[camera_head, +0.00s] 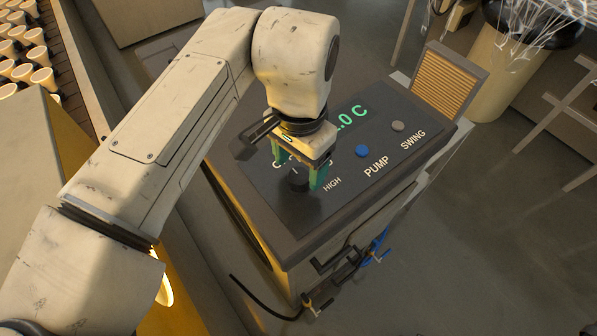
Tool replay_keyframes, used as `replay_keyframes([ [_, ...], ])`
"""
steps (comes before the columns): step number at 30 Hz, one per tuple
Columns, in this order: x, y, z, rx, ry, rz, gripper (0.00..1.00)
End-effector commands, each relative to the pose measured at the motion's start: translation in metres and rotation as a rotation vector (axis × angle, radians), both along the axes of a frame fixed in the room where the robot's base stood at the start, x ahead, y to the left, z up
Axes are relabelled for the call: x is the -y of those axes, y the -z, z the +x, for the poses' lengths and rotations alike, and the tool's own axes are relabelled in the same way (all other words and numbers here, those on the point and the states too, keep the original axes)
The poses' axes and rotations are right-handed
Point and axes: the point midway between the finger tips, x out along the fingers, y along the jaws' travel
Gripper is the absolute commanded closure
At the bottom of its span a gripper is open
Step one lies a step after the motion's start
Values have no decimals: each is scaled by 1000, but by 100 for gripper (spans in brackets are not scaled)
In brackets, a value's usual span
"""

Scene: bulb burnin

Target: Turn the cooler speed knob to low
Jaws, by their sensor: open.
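The cooler (255,205) is a boxy unit with a dark top panel at centre right. Its black speed knob (299,183) sits near the panel's front left, beside the HIGH label. A small light mark shows on the knob; other labels around it are largely hidden by my gripper. My gripper (298,174) points down over the knob, with its green fingers open. One finger is on each side of the knob in this view. I cannot tell whether the fingers touch it.
A blue PUMP button (361,151) and a grey SWING button (398,126) are to the right on the panel. A green temperature display (352,116) is partly hidden by my arm. Cups or bulbs (41,78) stand in rows at upper left. Open floor lies at right.

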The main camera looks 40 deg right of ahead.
Motion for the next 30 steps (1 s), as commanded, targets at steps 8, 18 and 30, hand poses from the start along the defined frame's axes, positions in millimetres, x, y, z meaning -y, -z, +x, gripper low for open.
replay_keyframes([
  [8,0,24,0,1,-1,1,31],
  [18,0,25,0,1,-1,0,31],
  [30,0,25,0,1,-1,1,65],
])
